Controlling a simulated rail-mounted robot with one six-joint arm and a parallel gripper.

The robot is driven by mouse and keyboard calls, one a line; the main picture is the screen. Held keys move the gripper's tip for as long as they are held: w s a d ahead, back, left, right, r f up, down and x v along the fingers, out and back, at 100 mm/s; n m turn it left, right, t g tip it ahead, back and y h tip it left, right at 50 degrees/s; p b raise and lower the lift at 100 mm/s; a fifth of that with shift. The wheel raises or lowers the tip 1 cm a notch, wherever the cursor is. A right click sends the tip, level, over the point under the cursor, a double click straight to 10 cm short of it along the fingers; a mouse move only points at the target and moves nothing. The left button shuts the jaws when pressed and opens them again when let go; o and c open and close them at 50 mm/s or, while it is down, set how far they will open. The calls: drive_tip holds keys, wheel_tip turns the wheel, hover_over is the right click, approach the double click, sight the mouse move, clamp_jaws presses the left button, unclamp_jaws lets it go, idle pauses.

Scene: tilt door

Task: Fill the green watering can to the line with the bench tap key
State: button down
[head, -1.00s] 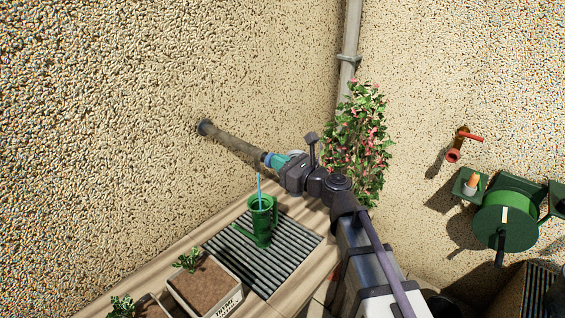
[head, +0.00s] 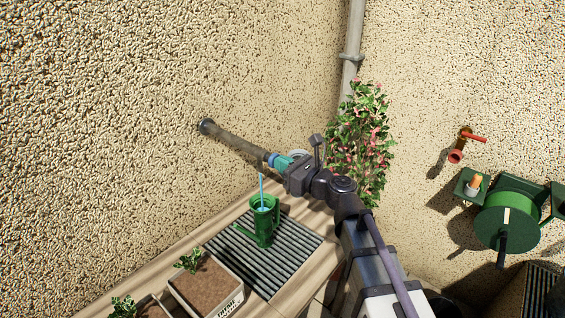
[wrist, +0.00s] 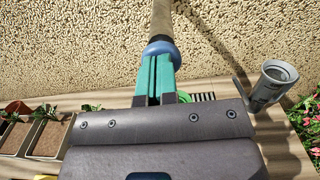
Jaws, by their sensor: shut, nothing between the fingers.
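The green watering can (head: 262,230) stands upright on a slatted drain grate (head: 290,255) on the bench. A thin blue stream of water (head: 262,188) falls into its open top from the bench tap pipe (head: 232,142), which juts from the left wall. A blue part (wrist: 160,48) sits on the end of this pipe. My gripper (head: 276,161) is shut, its teal fingers together with their tips at or just short of the blue part; contact is unclear. The fill line is not discernible. In the wrist view the shut fingers (wrist: 155,65) hide most of the can.
Planters (head: 207,287) stand at the bench's front left. A grey cup-like fitting (wrist: 270,85) is right of my fingers. A flowering plant (head: 360,145) and drainpipe (head: 353,45) are behind my arm. A red-handled wall tap (head: 462,147) and green hose reel (head: 507,220) are at right.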

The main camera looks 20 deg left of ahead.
drive_tip(key=v, duration=1.3)
drive_tip(key=shift+s+d, duration=0.2)
drive_tip(key=shift+d, duration=0.2)
drive_tip(key=shift+r, duration=0.15)
drive_tip(key=s+d+f+n+g+h, duration=0.2)
drive_tip(key=f+n+g+h, duration=0.1)
drive_tip(key=f+n, duration=0.4)
drive_tip(key=s+d+f+n+g+h, duration=0.2)
drive_tip(key=s+f+n+h, duration=0.15)
drive_tip(key=n, duration=0.55)
drive_tip(key=s+d+f+n+g+h+b, duration=0.1)
drive_tip(key=d+f+n+h, duration=0.2)
drive_tip(key=d, duration=0.6)
drive_tip(key=s+d+f+n+g+h, duration=0.1)
drive_tip(key=d+f+n+h, duration=0.2)
drive_tip(key=d+f+h, duration=0.2)
drive_tip(key=d+h, duration=0.2)
drive_tip(key=d, duration=0.2)
drive_tip(key=shift+s+d+f+n+b, duration=0.3)
drive_tip(key=shift+s+f+n+b, duration=0.05)
drive_tip(key=shift+f+n, duration=0.05)
